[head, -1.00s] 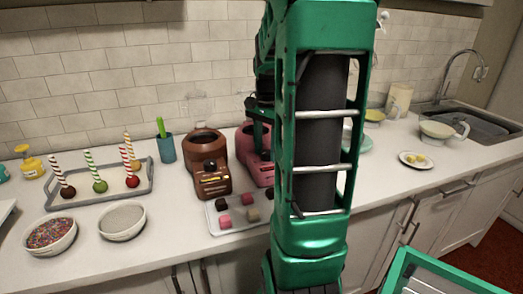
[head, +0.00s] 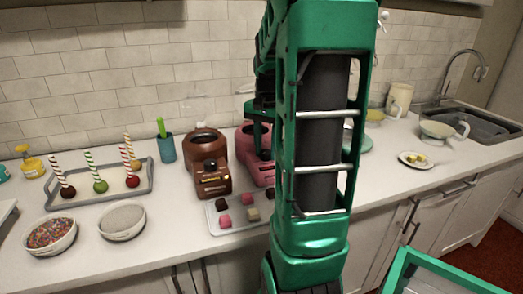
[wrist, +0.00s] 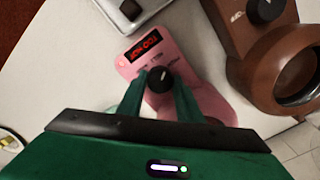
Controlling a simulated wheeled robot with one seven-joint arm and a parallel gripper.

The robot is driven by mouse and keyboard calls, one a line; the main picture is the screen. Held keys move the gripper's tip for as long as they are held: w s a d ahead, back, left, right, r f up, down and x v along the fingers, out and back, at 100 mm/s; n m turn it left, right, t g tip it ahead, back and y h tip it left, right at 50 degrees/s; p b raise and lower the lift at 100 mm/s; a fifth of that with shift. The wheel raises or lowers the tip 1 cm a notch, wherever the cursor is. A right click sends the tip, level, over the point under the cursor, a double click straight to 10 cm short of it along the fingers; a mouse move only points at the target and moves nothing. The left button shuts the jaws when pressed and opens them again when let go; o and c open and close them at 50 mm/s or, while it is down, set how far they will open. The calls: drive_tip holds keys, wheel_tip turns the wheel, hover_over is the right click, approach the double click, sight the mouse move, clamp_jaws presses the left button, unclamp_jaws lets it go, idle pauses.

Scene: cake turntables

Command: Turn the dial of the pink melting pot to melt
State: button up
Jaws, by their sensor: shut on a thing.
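The pink melting pot (wrist: 213,101) is below my gripper in the wrist view, its rounded body partly hidden. Its front panel has a lit red display that appears to read "TOO HOT" (wrist: 144,46), with small labels around the dial that are too blurred to read. The black dial (wrist: 159,79) has a pale pointer line angled up and to the right in that view. My gripper (wrist: 160,84) is shut on the dial, one green finger on each side. In the head view the pink pot (head: 244,146) is partly hidden behind my arm.
A brown melting pot (head: 210,146) stands close to the left of the pink one. A tray (head: 236,226) with several small cubes lies in front. Bowls of sprinkles (head: 50,236) and a cake-pop tray (head: 66,204) are farther left. The counter right of my arm has free room.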

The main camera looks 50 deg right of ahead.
sight(266, 151)
drive_tip(key=n, duration=0.7)
drive_tip(key=shift+w+r, duration=0.1)
idle(0.4)
drive_tip(key=o, duration=0.8)
drive_tip(key=shift+c, duration=0.2)
wheel_tip(266, 151, up, 11)
drive_tip(key=shift+f, duration=0.2)
idle(0.4)
